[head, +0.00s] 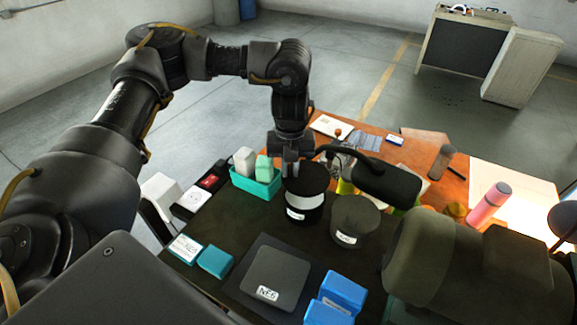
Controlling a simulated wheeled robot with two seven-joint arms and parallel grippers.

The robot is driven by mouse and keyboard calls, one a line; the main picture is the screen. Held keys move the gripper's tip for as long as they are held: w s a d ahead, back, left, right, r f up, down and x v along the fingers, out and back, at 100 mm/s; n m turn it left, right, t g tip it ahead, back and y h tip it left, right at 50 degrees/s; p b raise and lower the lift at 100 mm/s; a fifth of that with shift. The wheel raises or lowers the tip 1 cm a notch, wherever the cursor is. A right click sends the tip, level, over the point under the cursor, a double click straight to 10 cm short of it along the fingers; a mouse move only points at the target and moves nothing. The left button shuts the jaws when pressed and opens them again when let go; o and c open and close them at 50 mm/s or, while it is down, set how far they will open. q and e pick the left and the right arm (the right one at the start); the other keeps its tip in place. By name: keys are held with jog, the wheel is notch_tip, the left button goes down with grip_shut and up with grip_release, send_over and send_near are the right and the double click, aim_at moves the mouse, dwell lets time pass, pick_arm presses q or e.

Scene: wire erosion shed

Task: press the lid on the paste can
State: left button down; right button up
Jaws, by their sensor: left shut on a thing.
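A round can (305,200) with a white band and a small label stands on the dark mat near the middle of the table. A black lid (308,178) shows at its top. My left gripper (291,166) points down at the lid's far left edge and is shut, seemingly on the lid. A second dark grey can (354,217) with a label stands just to the right. My right gripper is not in view.
A teal bin (257,186) with pale blocks stands left of the can. A dark labelled box (275,278), blue boxes (337,297) and a teal box (215,261) lie in front. A black lamp-like head (388,184) hangs close behind right. A pink bottle (489,204) stands at right.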

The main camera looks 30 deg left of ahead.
aim_at(290, 181)
pick_arm(q)
notch_tip(290, 181, down, 3)
jog(key=shift+b, duration=1.25)
jog(key=shift+f+b, duration=0.6)
jog(key=shift+f, duration=0.5)
jog(key=shift+r+p, duration=0.1)
jog(key=shift+p, duration=0.5)
jog(key=shift+f, duration=0.25)
jog(key=shift+p, duration=0.4)
dwell(0.6)
jog(key=c, duration=0.9)
grip_release()
jog(key=shift+o, duration=0.2)
